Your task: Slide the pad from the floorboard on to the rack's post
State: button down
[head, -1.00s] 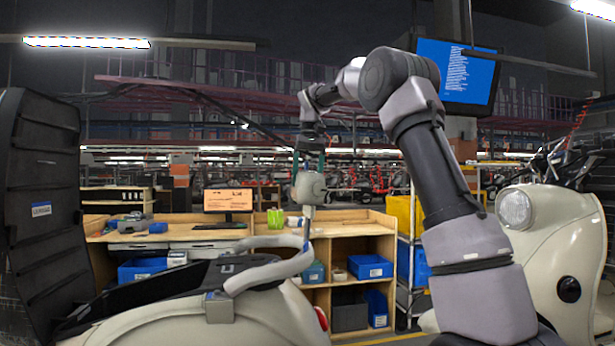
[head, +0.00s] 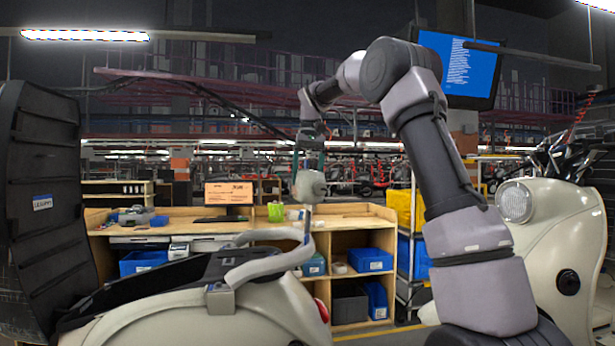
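The pad (head: 310,186) is a small rounded grey-beige piece in the head view, off the floorboard and up in the air. My gripper (head: 309,163) points down from above, with its teal fingers on either side of the pad's top, and appears shut on it. The rack (head: 268,262) is a light grey tube bent around the back of the cream scooter. Its thin post (head: 307,219) rises from the rack's right end, directly below the pad. The post's top meets the pad's underside in this view; I cannot tell whether it is inside. The floorboard is not clearly visible.
The scooter's black seat (head: 190,275) lies left of the rack. A tall black panel (head: 42,190) stands at the far left. Another cream scooter (head: 545,250) is on the right, behind my arm. A wooden workbench (head: 345,222) with blue bins stands behind.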

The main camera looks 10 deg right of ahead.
jog(key=shift+a+f, duration=0.15)
jog(key=shift+f, duration=1.05)
grip_release()
jog(key=shift+f, duration=0.1)
